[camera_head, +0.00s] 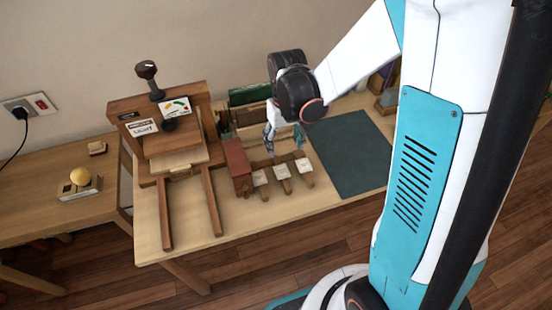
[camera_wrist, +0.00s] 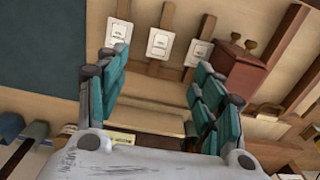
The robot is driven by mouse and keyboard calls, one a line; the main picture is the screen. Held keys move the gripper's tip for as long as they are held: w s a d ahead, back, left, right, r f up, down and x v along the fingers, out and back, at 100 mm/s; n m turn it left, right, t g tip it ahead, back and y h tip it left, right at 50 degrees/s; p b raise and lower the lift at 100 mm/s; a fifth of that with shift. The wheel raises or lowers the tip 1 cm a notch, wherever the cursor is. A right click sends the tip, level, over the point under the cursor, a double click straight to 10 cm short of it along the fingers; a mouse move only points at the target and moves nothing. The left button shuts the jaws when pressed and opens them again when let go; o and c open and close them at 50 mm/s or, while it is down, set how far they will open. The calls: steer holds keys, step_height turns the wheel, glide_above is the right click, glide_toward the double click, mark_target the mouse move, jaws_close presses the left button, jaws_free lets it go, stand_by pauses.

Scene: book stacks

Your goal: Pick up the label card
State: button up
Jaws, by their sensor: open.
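Three white cards with small print lie on wooden strips at the bench front: a left card (camera_head: 260,177), a middle card (camera_head: 282,171) and a right card (camera_head: 304,165). They also show in the wrist view, in reversed order, at the top; the middle one (camera_wrist: 160,43) lies beyond the gap between my fingers. A pale yellowish label (camera_wrist: 123,137) shows near my palm, partly hidden. I cannot tell which is the label card. My gripper (camera_head: 285,151) is open and empty, pointing down above the bench behind the strips. Its teal fingers (camera_wrist: 162,68) are spread apart.
A reddish wooden block (camera_head: 237,165) stands left of the cards. Further left is a wooden device (camera_head: 165,130) with a knob and two rails. A dark green mat (camera_head: 350,150) lies right.

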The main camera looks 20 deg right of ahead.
steer(key=b, duration=0.3)
glide_above(283, 175)
steer(key=f, duration=0.8)
steer(key=shift+w+d, duration=0.1)
steer(key=shift+w, duration=0.15)
steer(key=shift+s+f+b, duration=0.2)
steer(key=shift+f+b, duration=1)
steer(key=shift+f, duration=1.35)
steer(key=shift+f+b, duration=0.25)
steer(key=shift+b, duration=0.1)
steer(key=shift+c, duration=0.6)
steer(key=c, duration=0.6)
